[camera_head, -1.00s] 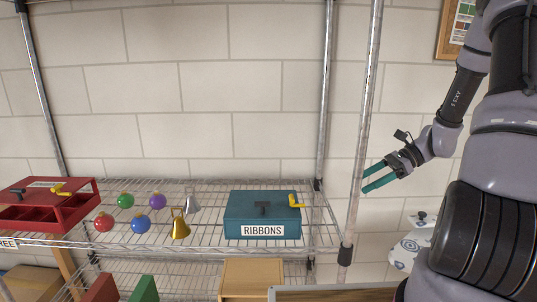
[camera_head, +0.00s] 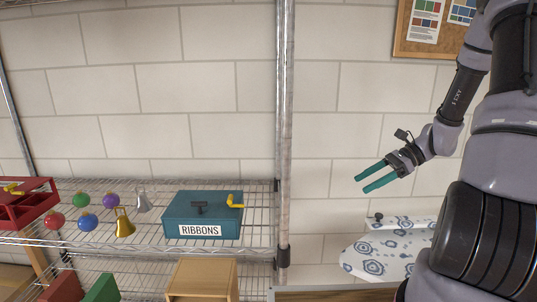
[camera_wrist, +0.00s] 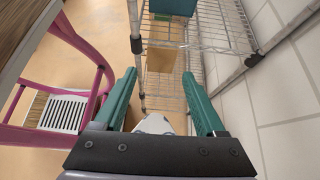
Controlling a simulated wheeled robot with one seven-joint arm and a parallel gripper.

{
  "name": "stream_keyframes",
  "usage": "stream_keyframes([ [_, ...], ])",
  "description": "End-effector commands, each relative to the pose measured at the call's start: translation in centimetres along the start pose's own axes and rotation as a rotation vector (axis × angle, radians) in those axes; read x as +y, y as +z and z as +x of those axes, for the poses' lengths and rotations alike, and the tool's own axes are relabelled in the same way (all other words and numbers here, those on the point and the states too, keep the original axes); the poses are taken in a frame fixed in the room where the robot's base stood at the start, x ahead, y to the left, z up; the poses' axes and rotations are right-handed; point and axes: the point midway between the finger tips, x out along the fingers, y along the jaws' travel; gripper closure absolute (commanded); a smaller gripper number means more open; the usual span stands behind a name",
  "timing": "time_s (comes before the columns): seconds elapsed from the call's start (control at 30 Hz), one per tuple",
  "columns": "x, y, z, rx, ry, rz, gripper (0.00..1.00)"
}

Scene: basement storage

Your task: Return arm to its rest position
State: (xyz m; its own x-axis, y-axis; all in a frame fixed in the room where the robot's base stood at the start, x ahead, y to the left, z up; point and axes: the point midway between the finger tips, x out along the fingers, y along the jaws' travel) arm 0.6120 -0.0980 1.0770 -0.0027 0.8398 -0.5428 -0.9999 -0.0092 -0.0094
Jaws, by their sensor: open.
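My gripper (camera_head: 371,178) has two teal fingers and is open and empty. In the head view it hangs in front of the white block wall, to the right of the shelf post and clear of the shelf. In the wrist view the fingers of my gripper (camera_wrist: 165,95) are spread apart with nothing between them. My arm comes down from the top right of the head view, bent at the elbow.
A wire shelf (camera_head: 255,238) holds a teal RIBBONS box (camera_head: 185,212), a red box (camera_head: 38,210), several baubles and two bells. An ironing board (camera_head: 385,252) stands below my gripper.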

Motion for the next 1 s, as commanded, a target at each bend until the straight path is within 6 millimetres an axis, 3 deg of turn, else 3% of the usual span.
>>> stream_keyframes([
  [0.57, 1.7, 4.6, -1.4, 0.214, 0.061, -0.24, 0.28],
  [0.77, 3.1, 8.0, -2.7, 0.371, 0.092, -0.428, 0.28],
  [1.0, 6.3, 13.8, -5.1, 0.628, 0.112, -0.765, 0.28],
])
